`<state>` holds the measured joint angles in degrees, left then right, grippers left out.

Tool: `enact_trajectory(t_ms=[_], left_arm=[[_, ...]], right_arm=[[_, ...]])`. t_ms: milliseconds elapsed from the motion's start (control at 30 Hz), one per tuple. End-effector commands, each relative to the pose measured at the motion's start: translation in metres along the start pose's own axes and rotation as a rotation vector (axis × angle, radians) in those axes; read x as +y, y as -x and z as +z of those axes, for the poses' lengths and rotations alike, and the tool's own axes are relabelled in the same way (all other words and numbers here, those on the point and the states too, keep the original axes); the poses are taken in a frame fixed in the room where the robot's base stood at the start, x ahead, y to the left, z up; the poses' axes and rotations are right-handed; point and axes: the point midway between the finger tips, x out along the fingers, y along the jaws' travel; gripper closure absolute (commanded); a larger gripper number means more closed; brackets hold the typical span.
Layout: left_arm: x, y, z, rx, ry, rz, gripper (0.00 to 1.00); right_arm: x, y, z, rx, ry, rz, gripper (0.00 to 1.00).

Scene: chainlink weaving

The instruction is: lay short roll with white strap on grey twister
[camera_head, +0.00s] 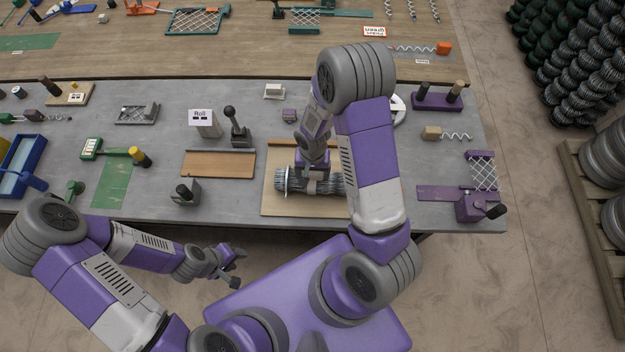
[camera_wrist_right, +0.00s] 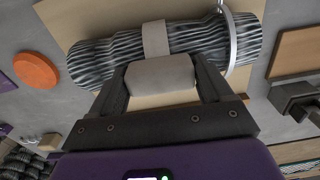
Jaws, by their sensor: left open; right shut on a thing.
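A short dark roll of wire (camera_head: 331,183) with a white strap near one end lies across my right gripper (camera_head: 312,178). The right wrist view shows the roll (camera_wrist_right: 90,62), its white strap (camera_wrist_right: 231,45) and a pale band round its middle. My right gripper (camera_wrist_right: 162,78) is shut on the roll at that band. The roll is over the tan board; I cannot tell whether it touches it. A small grey device with a black handle (camera_head: 186,193), which looks like the grey twister, stands left of the roll. My left gripper (camera_head: 232,268) is open and empty off the table's front edge.
A tan board (camera_head: 276,206) lies below the roll. A purple crank device (camera_head: 478,207) with mesh stands at right.

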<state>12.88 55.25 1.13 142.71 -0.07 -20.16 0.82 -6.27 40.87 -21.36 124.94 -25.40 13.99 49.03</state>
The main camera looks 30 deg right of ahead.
Motion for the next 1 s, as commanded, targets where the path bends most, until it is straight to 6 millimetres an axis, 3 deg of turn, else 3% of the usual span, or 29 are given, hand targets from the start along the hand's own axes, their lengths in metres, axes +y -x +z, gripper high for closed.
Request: enact_trajectory(t_ms=[33,333,667,1000], left_arm=[[0.0,0.0,0.0,0.0,0.0,0.0,0.57],[0.0,0.0,0.0,0.0,0.0,0.0,0.57],[0.0,0.0,0.0,0.0,0.0,0.0,0.57],[0.0,-0.001,0.0,0.0,0.0,0.0,0.57]], right_arm=[[0.0,0.0,0.0,0.0,0.0,0.0,0.55],[0.0,0.0,0.0,0.0,0.0,0.0,1.0],[-0.001,0.004,-0.001,0.003,0.0,-0.002,1.0],[-0.001,0.051,-0.002,0.007,0.0,-0.006,1.0]])
